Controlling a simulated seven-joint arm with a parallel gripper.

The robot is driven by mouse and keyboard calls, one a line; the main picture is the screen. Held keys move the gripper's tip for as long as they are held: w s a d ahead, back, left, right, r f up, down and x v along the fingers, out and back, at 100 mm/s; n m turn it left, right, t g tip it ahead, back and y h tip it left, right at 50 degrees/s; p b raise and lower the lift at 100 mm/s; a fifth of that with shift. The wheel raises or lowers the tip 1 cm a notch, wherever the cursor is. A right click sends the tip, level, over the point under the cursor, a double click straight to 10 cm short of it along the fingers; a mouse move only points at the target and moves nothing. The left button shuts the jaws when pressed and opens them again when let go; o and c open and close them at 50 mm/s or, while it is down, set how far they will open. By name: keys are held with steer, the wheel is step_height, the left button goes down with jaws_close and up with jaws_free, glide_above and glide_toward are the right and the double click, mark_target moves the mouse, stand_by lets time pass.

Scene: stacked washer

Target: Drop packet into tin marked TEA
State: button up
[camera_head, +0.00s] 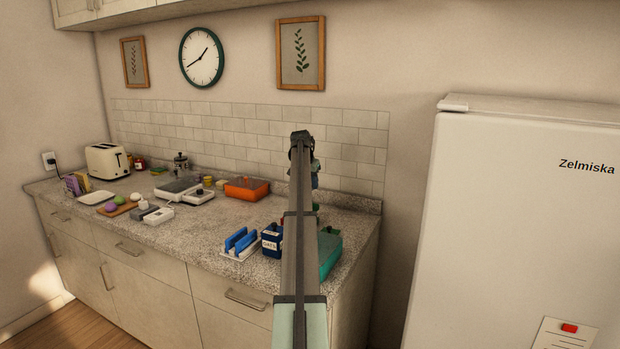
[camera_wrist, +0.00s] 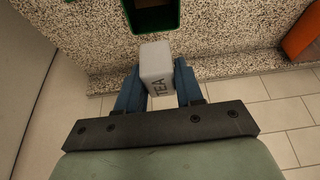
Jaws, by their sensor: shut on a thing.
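My gripper (camera_wrist: 158,84) is shut on a grey packet (camera_wrist: 155,60) with TEA lettered on its side, held between the two blue fingers. I cannot read a label on this tin. In the head view my gripper (camera_head: 316,178) is mostly behind my own arm, above the counter's right end. The packet is hidden there. A dark blue tin (camera_head: 271,243) has a white label that seems to read OATS.
A teal box (camera_head: 330,250) stands at the counter's right front, partly behind my arm. A blue rack (camera_head: 240,241) is left of the blue tin. An orange box (camera_head: 246,188) and scale (camera_head: 188,192) stand farther left. The tiled wall (camera_head: 350,150) is behind; a fridge (camera_head: 530,220) is right.

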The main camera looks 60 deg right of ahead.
steer(key=shift+f, duration=1.15)
steer(key=o, duration=1.1)
steer(key=shift+r, duration=0.1)
steer(key=v, duration=1.3)
steer(key=shift+a+r, duration=0.1)
steer(key=shift+r, duration=0.2)
